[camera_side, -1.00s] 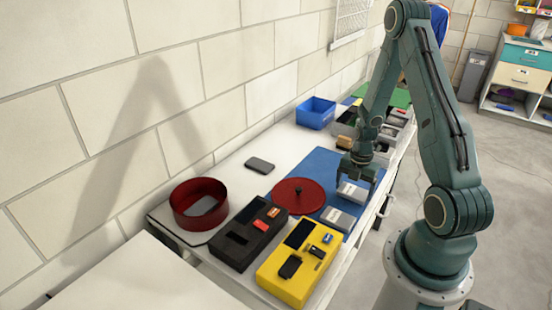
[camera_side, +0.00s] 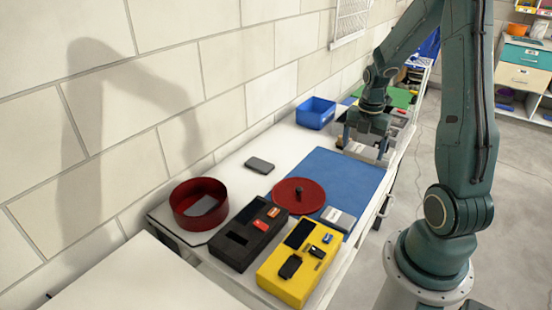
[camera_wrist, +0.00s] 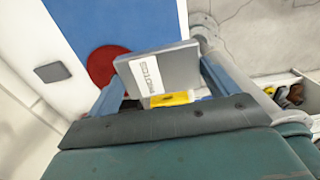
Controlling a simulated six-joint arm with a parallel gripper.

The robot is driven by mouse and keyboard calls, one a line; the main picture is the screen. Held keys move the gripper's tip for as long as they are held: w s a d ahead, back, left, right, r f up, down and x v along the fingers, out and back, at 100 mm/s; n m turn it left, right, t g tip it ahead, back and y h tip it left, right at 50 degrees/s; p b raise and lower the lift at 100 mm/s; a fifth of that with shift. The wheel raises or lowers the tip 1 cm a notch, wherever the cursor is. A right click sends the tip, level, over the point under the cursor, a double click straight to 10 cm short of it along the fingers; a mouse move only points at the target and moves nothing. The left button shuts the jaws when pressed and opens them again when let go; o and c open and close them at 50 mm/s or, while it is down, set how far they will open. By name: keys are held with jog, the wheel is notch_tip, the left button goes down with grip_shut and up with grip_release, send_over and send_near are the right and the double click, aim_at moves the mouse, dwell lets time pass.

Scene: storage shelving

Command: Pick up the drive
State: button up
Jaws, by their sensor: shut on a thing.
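My gripper (camera_side: 364,145) is shut on a grey drive with a white label (camera_wrist: 156,75). In the wrist view the drive sits between the two fingers, its label facing the camera. In the side view the held drive (camera_side: 361,151) hangs below the fingers, near the far edge of the blue mat (camera_side: 345,176). Another grey drive with a pale label (camera_side: 337,218) lies on the near right part of the mat.
A red round bin (camera_side: 198,204), a black device (camera_side: 240,243) and a yellow device (camera_side: 297,275) stand at the near end. A blue bin (camera_side: 315,113) and a dark flat box (camera_side: 259,165) stand near the wall.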

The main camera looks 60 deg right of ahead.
jog(key=shift+r, duration=1)
jog(key=w+a+r+n, duration=0.15)
jog(key=w+a, duration=0.25)
jog(key=w, duration=0.7)
jog(key=w+a+r+n, duration=0.1)
jog(key=w+a+n, duration=0.2)
jog(key=w, duration=0.8)
jog(key=w+a+n, duration=0.2)
jog(key=w+a, duration=0.5)
jog(key=a, duration=0.5)
jog(key=w+a+n, duration=0.2)
jog(key=w+a, duration=0.5)
jog(key=a, duration=0.5)
jog(key=shift+w+r, duration=0.3)
jog(key=shift+w, duration=0.05)
jog(key=shift+f+n, duration=0.1)
jog(key=shift+n, duration=0.15)
notch_tip(320, 180, down, 20)
jog(key=shift+r, duration=0.1)
